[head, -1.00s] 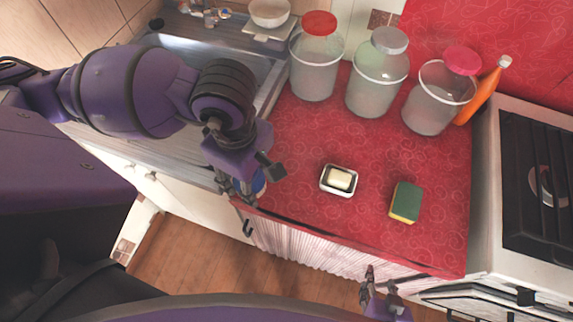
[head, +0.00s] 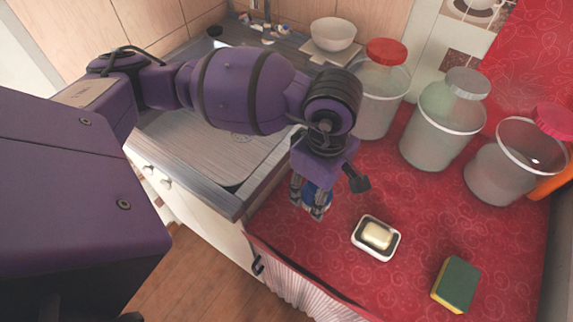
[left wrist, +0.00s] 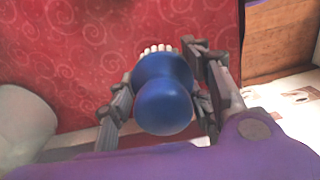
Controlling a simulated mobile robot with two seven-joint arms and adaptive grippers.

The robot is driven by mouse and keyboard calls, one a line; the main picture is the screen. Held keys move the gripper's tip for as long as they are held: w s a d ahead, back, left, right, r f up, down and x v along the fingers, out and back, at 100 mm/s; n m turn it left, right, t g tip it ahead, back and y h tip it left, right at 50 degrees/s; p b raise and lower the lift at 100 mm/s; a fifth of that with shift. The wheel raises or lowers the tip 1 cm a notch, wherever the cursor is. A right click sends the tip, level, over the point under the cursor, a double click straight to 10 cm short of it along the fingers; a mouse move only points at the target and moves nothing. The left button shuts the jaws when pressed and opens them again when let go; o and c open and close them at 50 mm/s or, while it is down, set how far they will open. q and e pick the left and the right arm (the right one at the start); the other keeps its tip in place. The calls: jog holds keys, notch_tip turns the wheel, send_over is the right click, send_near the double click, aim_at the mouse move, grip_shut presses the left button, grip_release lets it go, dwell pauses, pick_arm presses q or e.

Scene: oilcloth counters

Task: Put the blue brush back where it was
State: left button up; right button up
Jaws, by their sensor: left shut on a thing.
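The blue brush (left wrist: 165,92) has a rounded blue body and pale bristles, which show at its far end in the left wrist view. My left gripper (left wrist: 160,105) is shut on it, with a finger on each side. In the head view the left gripper (head: 312,200) is over the left part of the red counter (head: 420,190), left of the soap dish. Only a bit of the blue brush (head: 318,193) shows there between the fingers. I cannot tell whether the bristles touch the counter. My right gripper is not in view now.
A white soap dish (head: 362,250) with soap (head: 377,236) and a green and yellow sponge (head: 457,284) are on the counter. Several lidded jars, one a clear jar (head: 440,130), stand behind. The metal sink (head: 215,150) is at left. Red counter around the soap dish is clear.

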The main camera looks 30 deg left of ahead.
pick_arm(q)
jog(key=shift+w+d+f, duration=0.2)
jog(key=shift+w+f, duration=0.25)
jog(key=shift+w, duration=0.05)
jog(key=shift+w+f, duration=0.2)
jog(key=shift+f, duration=0.15)
notch_tip(320, 180, down, 2)
jog(key=shift+f, duration=0.5)
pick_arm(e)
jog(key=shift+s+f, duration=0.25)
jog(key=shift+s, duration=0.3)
pick_arm(q)
jog(key=shift+f, duration=0.15)
jog(key=o, duration=1.2)
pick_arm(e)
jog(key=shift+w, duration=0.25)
